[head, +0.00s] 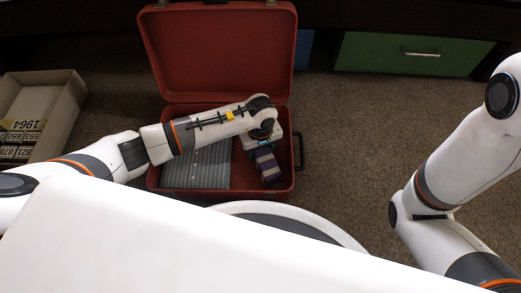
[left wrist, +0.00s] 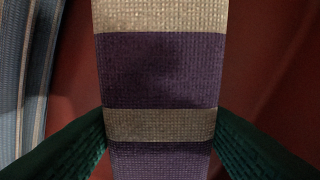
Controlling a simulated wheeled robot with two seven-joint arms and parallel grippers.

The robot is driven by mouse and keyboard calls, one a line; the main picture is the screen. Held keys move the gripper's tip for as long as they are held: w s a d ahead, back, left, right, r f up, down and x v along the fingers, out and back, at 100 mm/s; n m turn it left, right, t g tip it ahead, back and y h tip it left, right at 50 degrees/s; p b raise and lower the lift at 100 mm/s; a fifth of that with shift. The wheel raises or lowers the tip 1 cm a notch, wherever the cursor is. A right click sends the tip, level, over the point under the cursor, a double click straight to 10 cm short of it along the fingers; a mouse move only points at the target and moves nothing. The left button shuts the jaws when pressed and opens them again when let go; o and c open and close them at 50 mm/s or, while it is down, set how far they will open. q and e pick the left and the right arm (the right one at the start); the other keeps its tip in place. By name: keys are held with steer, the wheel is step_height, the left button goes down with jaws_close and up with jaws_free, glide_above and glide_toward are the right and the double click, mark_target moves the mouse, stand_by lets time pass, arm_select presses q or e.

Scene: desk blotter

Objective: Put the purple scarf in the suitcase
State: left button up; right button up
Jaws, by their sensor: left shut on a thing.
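The purple scarf (head: 266,164), striped purple and beige, is in the right part of the open red suitcase (head: 218,51). My left gripper (head: 268,174) reaches down into the suitcase there. In the left wrist view the scarf (left wrist: 160,70) runs down the middle, and the two dark green fingers of my left gripper (left wrist: 160,130) press on its sides. The red suitcase inside (left wrist: 260,50) shows around it. My left arm hides part of the suitcase. My right arm shows at the right, but its gripper is out of view.
A grey-blue striped folded cloth (head: 200,170) lies in the left part of the suitcase; it also shows in the left wrist view (left wrist: 25,70). A beige box (head: 50,92) with number plates stands at the left. A green drawer (head: 410,53) is at the back right. Carpet between is clear.

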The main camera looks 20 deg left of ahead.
arm_select(q)
steer(key=shift+f, duration=0.15)
steer(key=o, duration=1)
step_height(320, 180, up, 12)
steer(key=p, duration=0.9)
steer(key=shift+r, duration=0.25)
